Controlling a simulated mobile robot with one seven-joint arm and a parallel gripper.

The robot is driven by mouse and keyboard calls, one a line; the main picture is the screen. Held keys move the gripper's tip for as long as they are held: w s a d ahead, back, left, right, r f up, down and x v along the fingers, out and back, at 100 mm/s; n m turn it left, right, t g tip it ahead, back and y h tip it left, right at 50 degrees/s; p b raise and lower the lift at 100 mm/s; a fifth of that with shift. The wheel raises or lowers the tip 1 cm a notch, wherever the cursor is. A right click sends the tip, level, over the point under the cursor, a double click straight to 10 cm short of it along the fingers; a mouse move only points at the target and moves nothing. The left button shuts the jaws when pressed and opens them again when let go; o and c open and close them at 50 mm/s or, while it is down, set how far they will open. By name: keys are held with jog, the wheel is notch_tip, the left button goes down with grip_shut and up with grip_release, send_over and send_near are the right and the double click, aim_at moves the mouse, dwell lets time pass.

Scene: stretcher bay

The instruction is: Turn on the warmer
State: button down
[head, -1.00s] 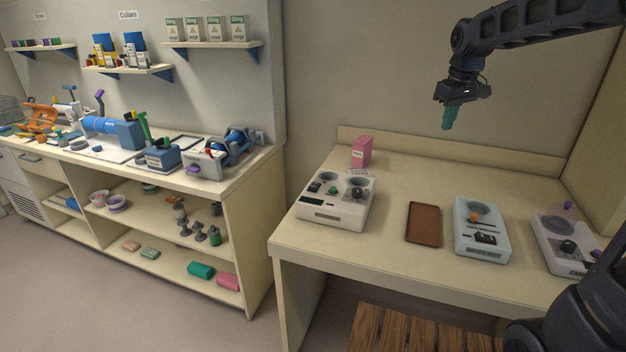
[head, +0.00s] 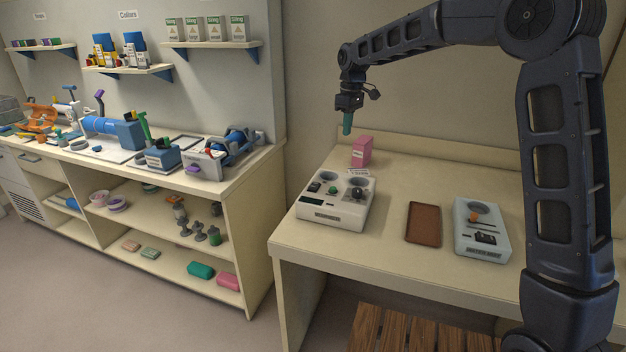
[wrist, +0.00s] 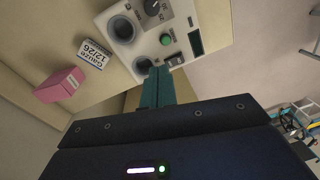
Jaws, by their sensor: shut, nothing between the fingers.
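A white device (head: 333,215) with two round wells, a green button (head: 333,190), a dark knob (head: 358,193) and a dark display stands at the left of the right-hand bench. Its front label is too small to read, so I cannot tell for sure that it is the warmer. The device also shows in the wrist view (wrist: 182,20), with its green button (wrist: 167,39) and a dark switch (wrist: 176,61). My gripper (head: 347,131) is shut and empty, its teal fingers pointing down. It is above the back of the device, apart from it.
A pink box (head: 361,152) and a small labelled card (wrist: 93,53) are behind the device. A brown tray (head: 423,224) and a pale blue device (head: 482,232) stand to its right. My arm hides the bench's right end. A stocked shelf unit (head: 256,175) is at left.

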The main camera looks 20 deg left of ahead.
jog(key=n, duration=0.2)
send_over(313, 186)
jog(key=w, duration=0.2)
notch_tip(313, 186, down, 5)
jog(key=shift+f+g, duration=0.1)
jog(key=shift+g, duration=0.3)
jog(key=f, duration=0.4)
jog(key=s+f, duration=0.1)
jog(key=f, duration=0.4)
jog(key=s+f, duration=0.1)
jog(key=f, duration=0.3)
jog(key=shift+f, duration=0.4)
jog(key=shift+s+f+t, duration=0.1)
jog(key=shift+f+t, duration=0.15)
jog(key=shift+t, duration=0.05)
